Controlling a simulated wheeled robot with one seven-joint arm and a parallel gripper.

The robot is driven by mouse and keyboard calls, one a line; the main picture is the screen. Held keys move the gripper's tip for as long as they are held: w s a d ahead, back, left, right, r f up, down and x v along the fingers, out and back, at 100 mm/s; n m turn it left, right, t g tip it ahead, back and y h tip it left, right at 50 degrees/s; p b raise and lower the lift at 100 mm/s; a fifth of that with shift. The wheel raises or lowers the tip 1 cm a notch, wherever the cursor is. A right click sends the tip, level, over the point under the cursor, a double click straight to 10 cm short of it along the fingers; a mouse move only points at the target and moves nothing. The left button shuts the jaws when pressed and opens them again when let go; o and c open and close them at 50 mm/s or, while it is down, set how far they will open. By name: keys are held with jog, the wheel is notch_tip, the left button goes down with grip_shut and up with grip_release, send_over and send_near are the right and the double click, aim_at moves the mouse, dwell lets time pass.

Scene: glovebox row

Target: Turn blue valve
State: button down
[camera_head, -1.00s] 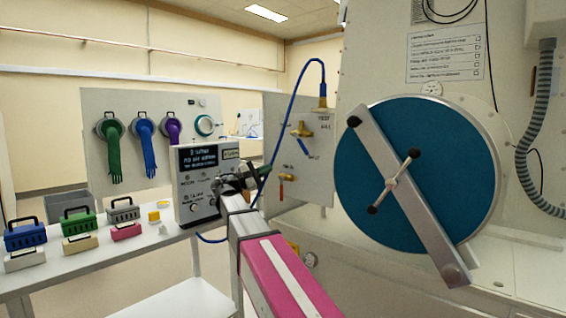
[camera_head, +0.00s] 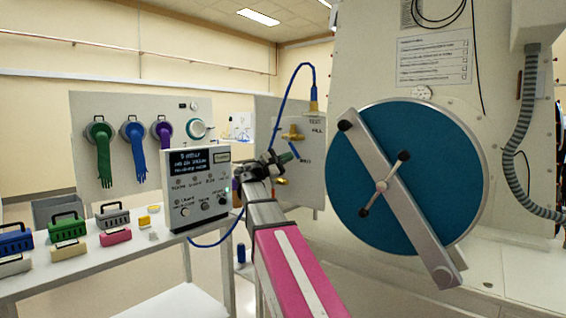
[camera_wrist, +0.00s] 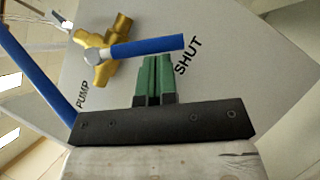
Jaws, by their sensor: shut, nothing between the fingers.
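The blue valve handle (camera_wrist: 148,47) is a blue lever on a brass valve body (camera_wrist: 101,60) in the wrist view. It points right, toward the printed word SHUT, with PUMP printed at the lower left. The brass body also shows in the head view (camera_head: 292,133), on a grey panel (camera_head: 262,122). My gripper (camera_wrist: 153,62) has green fingers that are shut together and empty. Its tips are at the lower edge of the blue lever; I cannot tell whether they touch it. In the head view my gripper (camera_head: 286,157) is in front of the panel, just below the valve.
A blue hose (camera_head: 280,105) arches from the panel's top fitting. A meter box (camera_head: 196,187) stands on the bench (camera_head: 100,262) left of my arm. A large round blue door (camera_head: 445,170) with a crossbar is close on the right. Gloves hang on a board at left.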

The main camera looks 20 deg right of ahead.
jog(key=shift+s+d+n+t, duration=0.2)
jog(key=shift+s+n+t, duration=0.1)
jog(key=shift+n, duration=0.3)
jog(key=s+d+r+n+t, duration=0.2)
jog(key=s+r+n+t, duration=0.1)
jog(key=n+t, duration=0.6)
jog(key=shift+s+d+r+n+t, duration=0.25)
jog(key=shift+r+n, duration=0.4)
jog(key=shift+n, duration=1.65)
jog(key=d+f+v, duration=0.1)
jog(key=f+v, duration=0.1)
jog(key=v, duration=1.1)
jog(key=shift+d, duration=0.3)
